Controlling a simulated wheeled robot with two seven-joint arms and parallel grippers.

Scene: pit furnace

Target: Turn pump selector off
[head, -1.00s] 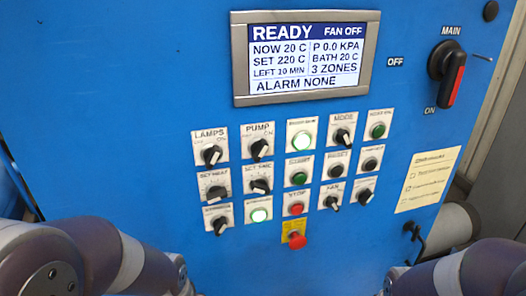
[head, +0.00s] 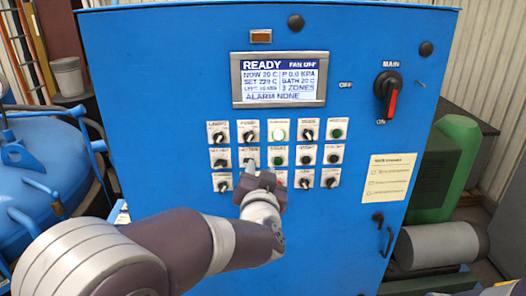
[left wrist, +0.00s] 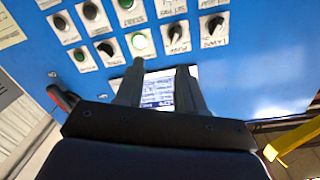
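The pump selector (head: 249,134) is a black knob on a white plate in the top row of the blue panel, second from the left. In the head view its pointer is too small to read. It also shows in the left wrist view (left wrist: 174,35), upside down, beside the lamps selector (left wrist: 212,28). My left gripper (head: 262,168) is in front of the panel, below the pump selector, and hides parts of the lower rows. In the left wrist view its two fingers (left wrist: 162,68) are apart with nothing between them. My right gripper is out of view.
The display (head: 279,79) reads READY and ALARM NONE. The red-handled main switch (head: 388,95) is at the panel's upper right. A door handle (head: 384,233) sticks out at the lower right. A blue tank (head: 45,165) stands at left.

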